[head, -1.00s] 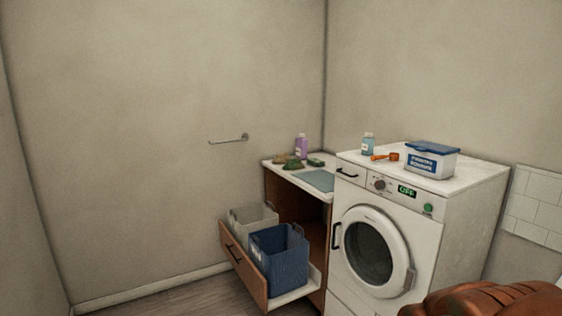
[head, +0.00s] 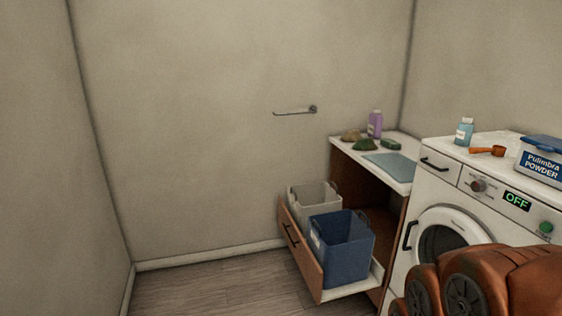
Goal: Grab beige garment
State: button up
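A small crumpled beige garment (head: 351,135) lies on the white counter (head: 403,183) at the back left of its top, just behind a crumpled green cloth (head: 363,145). The green cloth hides part of its front edge. My gripper is not in view. Copper-brown parts of my own arm show at the lower right, well apart from the garment.
An open drawer (head: 302,253) holds a grey bin (head: 313,195) and a blue bin (head: 342,243), jutting out below the counter. A purple bottle (head: 375,125) and a green block (head: 391,144) stand near the garment. A washing machine (head: 470,205) stands right. Floor at left (head: 200,292) is free.

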aim_at(352, 136)
jog(key=u, duration=0.35)
jog(key=i, duration=3.75)
jog(key=z, duration=0.45)
